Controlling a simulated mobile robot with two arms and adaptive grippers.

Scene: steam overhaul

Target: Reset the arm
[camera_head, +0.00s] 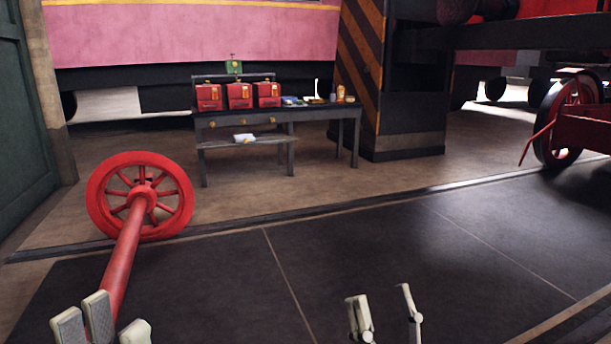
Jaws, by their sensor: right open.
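My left gripper (112,322) is at the bottom left edge, with pale grey fingers pointing up. Its lower part is cut off, and I cannot tell whether it is open or shut. It overlaps the near end of a red shaft in the picture; whether it touches the shaft is not clear. My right gripper (385,312) is at the bottom, right of the middle. Its fingers are spread apart with only dark floor visible between them, so it is open and empty.
A red spoked wheel (94,206) with its red shaft (124,254) stands at the left. A dark table (345,112) with red boxes (240,97) stands behind, beside a striped pillar (361,60). A red cart (585,130) is at the right. The dark floor (400,240) ahead is clear.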

